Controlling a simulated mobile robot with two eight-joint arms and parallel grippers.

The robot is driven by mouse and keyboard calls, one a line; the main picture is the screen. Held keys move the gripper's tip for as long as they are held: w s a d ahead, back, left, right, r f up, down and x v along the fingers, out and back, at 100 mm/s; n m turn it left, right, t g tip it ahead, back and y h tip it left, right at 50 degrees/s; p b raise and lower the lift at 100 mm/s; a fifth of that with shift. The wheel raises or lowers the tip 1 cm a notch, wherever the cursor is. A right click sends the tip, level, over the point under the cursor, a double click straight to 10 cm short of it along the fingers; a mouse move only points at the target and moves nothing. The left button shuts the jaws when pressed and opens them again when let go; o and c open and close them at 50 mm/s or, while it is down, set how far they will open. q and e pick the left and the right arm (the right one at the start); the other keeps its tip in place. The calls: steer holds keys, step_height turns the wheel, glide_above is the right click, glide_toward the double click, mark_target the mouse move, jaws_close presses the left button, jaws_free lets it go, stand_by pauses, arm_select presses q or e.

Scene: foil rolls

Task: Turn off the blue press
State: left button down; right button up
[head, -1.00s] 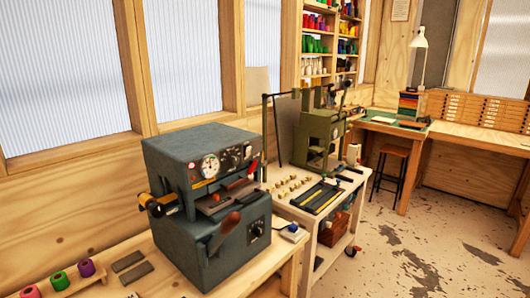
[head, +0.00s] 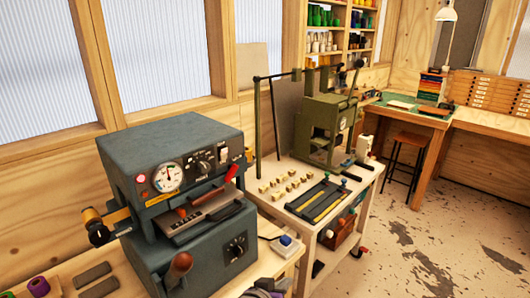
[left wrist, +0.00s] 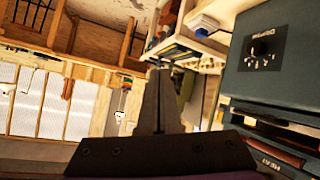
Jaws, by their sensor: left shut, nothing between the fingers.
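The blue-grey press (head: 185,140) stands on a wooden bench in the left half of the head view. Its upper panel has a round gauge (head: 168,177), a red round part (head: 141,178), a dial (head: 206,166) and a small switch (head: 223,155). A lower dial (head: 236,248) is on its front. In the left wrist view the press (left wrist: 285,60) is at the right, turned on its side. My left gripper (left wrist: 159,100) is shut and empty there, apart from the press. In the head view a grey and purple part of it (head: 265,289) shows at the bottom edge. My right gripper is not in view.
A green press (head: 322,125) stands on a cart with small blocks (head: 285,185) and a black tray (head: 318,201). A white box with a blue top (head: 286,242) sits at the bench's right end. A stool (head: 408,150) stands farther back. The floor at right is clear.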

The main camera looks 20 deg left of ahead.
mark_target(224, 152)
arm_select(q)
steer(key=w+a+r+n+t+y, duration=0.25)
steer(key=w+r+n+t, duration=0.2)
steer(key=w+r, duration=0.35)
steer(key=w+a+r+n+t+y, duration=0.1)
steer(key=w+r+n+t+y, duration=0.3)
steer(key=w+r, duration=0.4)
steer(key=w+a+r+n+g+y+b, duration=0.1)
steer(key=w+a+n+g+y, duration=0.1)
steer(key=a+n+y, duration=0.5)
steer(key=f+n+g+y, duration=0.1)
steer(key=n+g+y, duration=0.2)
steer(key=n, duration=0.1)
steer(key=s+a+f+n+g+y, duration=0.1)
steer(key=f+n+g+y, duration=0.1)
steer(key=n, duration=0.3)
steer(key=s+a+f+n+g+y, duration=0.1)
steer(key=n+g+y, duration=0.3)
steer(key=shift+f+n, duration=0.15)
steer(key=shift+n, duration=0.2)
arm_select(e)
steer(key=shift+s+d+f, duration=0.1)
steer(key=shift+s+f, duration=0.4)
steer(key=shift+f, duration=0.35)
arm_select(q)
steer(key=shift+a, duration=0.1)
